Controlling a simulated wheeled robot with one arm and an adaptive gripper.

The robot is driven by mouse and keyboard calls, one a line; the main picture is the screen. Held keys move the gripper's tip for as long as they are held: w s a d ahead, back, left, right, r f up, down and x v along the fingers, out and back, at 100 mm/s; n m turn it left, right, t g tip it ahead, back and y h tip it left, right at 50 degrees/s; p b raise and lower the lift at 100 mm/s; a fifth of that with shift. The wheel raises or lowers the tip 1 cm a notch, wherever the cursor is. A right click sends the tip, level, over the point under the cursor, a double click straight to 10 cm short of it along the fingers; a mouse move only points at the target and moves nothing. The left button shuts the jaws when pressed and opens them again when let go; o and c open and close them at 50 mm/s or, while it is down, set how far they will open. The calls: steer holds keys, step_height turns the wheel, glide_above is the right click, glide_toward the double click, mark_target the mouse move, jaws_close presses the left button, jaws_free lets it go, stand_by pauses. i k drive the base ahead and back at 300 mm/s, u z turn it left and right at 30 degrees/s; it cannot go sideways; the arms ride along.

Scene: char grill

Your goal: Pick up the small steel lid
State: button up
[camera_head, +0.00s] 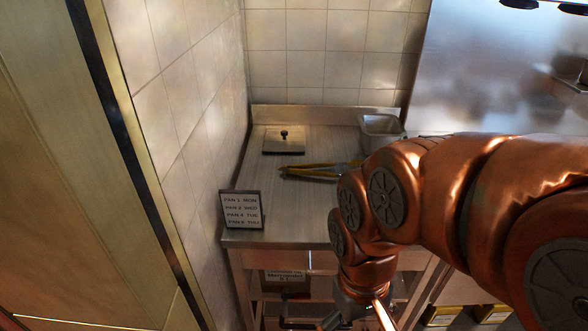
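The small steel lid (284,146) is a flat square plate with a dark knob on top. It lies on the steel counter (275,205), toward the back left. My gripper (357,312) is at the bottom edge of the view, in front of the counter and well apart from the lid. Its fingertips are cut off by the frame, so I cannot tell whether it is open or shut. Nothing covers the lid from this view.
A steel container (380,130) stands at the back right. A sign (242,209) stands at the front left. Tiled walls (192,95) bound the left and back.

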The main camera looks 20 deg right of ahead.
mark_target(277, 140)
steer(key=k, duration=0.5)
steer(key=z, duration=0.85)
steer(key=i, duration=1.25)
steer(key=u, duration=1.8)
